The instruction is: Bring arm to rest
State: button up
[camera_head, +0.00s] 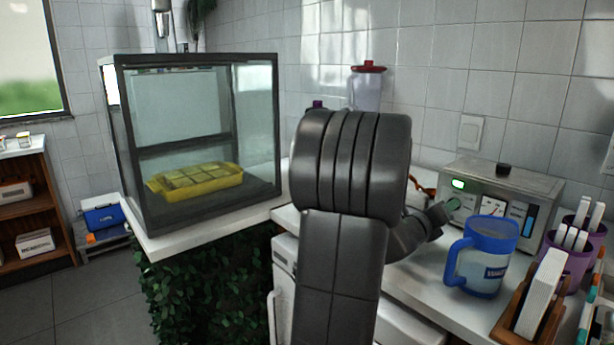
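My arm rises through the middle of the view, a dark grey column with a thick ribbed joint in front of the counter. Its far end bends right, and my gripper (449,208) is small and partly hidden behind the arm, close to the front of a grey box-shaped appliance (545,185) with a lit green display. I cannot tell whether it touches the appliance, or whether the fingers are open or shut. I see no object held in it.
A blue mug (483,258) stands just right of my arm's end. A wooden holder (514,318) and purple cups (570,262) crowd the right edge. A glass case (130,150) with a yellow tray (205,192) stands left. A red-lidded jar (367,90) is behind my arm.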

jog(key=shift+x, duration=1.55)
